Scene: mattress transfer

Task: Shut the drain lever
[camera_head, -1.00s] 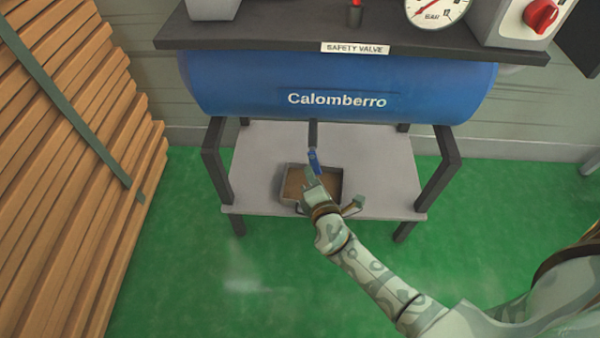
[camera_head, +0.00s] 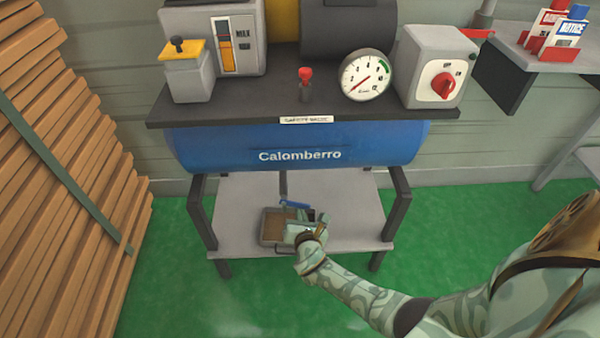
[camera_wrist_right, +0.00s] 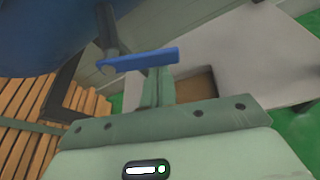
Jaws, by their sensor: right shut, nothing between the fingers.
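The drain lever (camera_head: 294,204) is a blue handle on the dark drain pipe (camera_head: 283,184) under the blue Calomberro tank (camera_head: 220,150). It sticks out sideways to the right, roughly crosswise to the pipe. In the right wrist view the lever (camera_wrist_right: 140,60) lies nearly level, just beyond the fingers of my right gripper (camera_wrist_right: 160,84). In the head view my right gripper (camera_head: 304,226) is shut and empty, just below and right of the lever. I cannot tell whether it touches the lever. My left gripper is not in view.
An open tray (camera_head: 275,226) sits on the grey lower shelf (camera_head: 345,205) under the pipe, partly hidden by my gripper. Dark stand legs (camera_head: 400,208) flank the space. Stacked planks (camera_head: 70,180) stand at the left. Gauge (camera_head: 366,76) and switch box (camera_head: 435,68) are above.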

